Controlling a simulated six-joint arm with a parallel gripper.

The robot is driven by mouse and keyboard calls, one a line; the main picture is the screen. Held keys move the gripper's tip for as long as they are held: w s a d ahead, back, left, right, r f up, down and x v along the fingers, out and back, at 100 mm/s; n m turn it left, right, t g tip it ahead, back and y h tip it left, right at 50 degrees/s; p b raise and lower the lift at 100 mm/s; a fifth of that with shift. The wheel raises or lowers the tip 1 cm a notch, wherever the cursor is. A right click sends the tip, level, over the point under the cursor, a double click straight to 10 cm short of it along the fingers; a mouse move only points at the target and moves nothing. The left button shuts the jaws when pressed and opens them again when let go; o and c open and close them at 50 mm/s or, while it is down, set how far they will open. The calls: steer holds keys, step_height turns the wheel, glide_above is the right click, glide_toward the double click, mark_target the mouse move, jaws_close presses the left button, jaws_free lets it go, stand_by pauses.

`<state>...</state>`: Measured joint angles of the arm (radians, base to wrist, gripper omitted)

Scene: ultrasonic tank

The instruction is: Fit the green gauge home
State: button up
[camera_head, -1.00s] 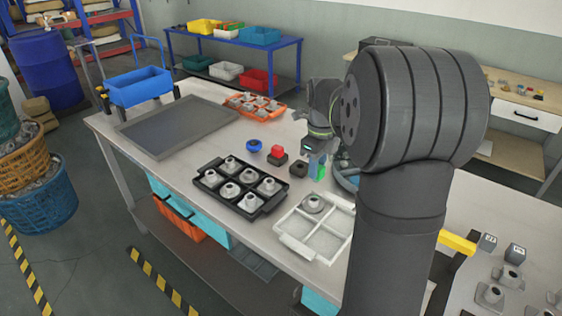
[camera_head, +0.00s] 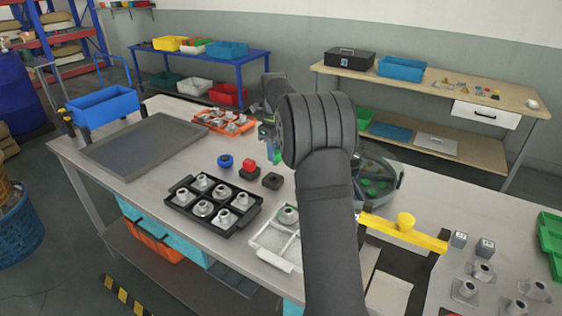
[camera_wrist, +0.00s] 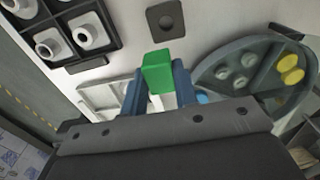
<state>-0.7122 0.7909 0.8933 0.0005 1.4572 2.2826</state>
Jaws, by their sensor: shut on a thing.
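The green gauge (camera_wrist: 159,72) is a small block with a bright green upper part, held between the blue fingertips of my gripper (camera_wrist: 159,90) in the wrist view. In the head view the gauge (camera_head: 277,155) shows as a green patch below my gripper, partly hidden by my arm. It appears raised above the table. A dark square block with a round hole (camera_head: 272,180) sits on the table. It also shows in the wrist view (camera_wrist: 166,18), beyond the gauge and apart from it. The gauge's lower end is hidden.
A red-topped block (camera_head: 249,171) and a blue knob (camera_head: 225,161) stand near the holed block. A black tray of grey fittings (camera_head: 256,211), a white divided tray (camera_head: 265,248) and a round divided tray (camera_wrist: 220,90) surround this area. A yellow bar (camera_head: 425,239) lies right.

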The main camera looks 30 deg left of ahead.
steer(key=shift+w+a+f, duration=0.3)
steer(key=shift+a+f, duration=0.05)
steer(key=shift+f, duration=0.8)
steer(key=shift+w+a+f, duration=0.25)
steer(key=shift+a+f, duration=0.1)
steer(key=shift+f, duration=0.85)
steer(key=shift+w+a+f, duration=0.3)
steer(key=shift+a+f, duration=0.05)
steer(key=shift+f, duration=0.8)
steer(key=shift+f, duration=1.15)
stand_by(1.2)
steer(key=o, duration=1.1)
steer(key=shift+c, duration=0.2)
step_height(320, 180, up, 17)
steer(key=shift+r, duration=0.2)
steer(key=shift+f, duration=0.1)
